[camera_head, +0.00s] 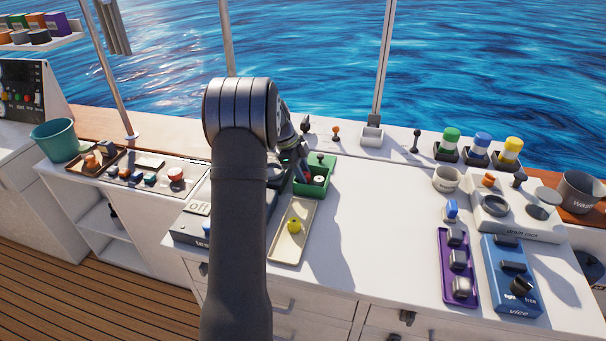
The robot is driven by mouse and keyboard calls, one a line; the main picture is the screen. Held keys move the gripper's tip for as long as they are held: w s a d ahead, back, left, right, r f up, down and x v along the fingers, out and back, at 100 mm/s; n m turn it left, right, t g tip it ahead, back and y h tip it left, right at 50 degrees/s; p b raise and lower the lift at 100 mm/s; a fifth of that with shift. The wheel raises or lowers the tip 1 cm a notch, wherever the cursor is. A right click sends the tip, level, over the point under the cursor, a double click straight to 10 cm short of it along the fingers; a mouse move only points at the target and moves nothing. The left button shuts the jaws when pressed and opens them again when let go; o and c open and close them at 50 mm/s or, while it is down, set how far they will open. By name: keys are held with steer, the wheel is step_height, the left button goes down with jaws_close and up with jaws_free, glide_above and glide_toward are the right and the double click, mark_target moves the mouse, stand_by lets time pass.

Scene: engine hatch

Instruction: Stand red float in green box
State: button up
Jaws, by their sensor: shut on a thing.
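The green box (326,163) stands on the white worktop, just right of my arm. My gripper (305,176) is low at the left side of the box, partly hidden behind my own arm. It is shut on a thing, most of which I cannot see. A small round piece, whitish with dark red, (319,180) shows inside the box close to the fingertips; it looks like the red float. Whether it stands upright or touches the box floor is too small to tell.
A cream tray (285,249) with a yellow float (294,226) lies in front of the box. A purple tray (458,285), a blue block (511,275) and a grey-white rack (518,213) stand at right. The worktop's middle is clear.

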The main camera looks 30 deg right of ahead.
steer(key=shift+f, duration=0.2)
steer(key=shift+f, duration=0.1)
steer(key=o, duration=0.7)
steer(key=shift+c, duration=0.2)
steer(key=v, duration=1.2)
